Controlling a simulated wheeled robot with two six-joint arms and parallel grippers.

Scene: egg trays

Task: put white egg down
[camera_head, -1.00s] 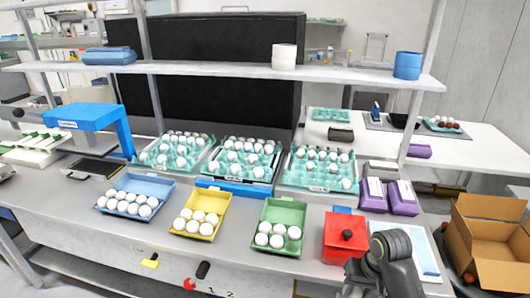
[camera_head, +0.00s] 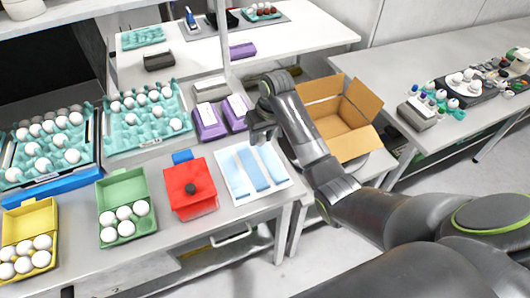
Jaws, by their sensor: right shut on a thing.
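My right gripper (camera_head: 262,132) is above the bench, near the purple boxes and the sheet with blue strips, pointing down. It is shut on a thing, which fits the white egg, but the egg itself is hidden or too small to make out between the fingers. Other white eggs lie in the open green carton (camera_head: 125,185), in the open yellow carton (camera_head: 28,217), and in the teal trays (camera_head: 150,137) behind them. My left gripper is not in view.
A red box (camera_head: 178,180) with a black knob stands beside a white sheet (camera_head: 228,178) with blue strips. Purple boxes (camera_head: 208,122) stand behind. An open cardboard box (camera_head: 350,148) is to the right of my forearm. Another table (camera_head: 390,60) holds several small items.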

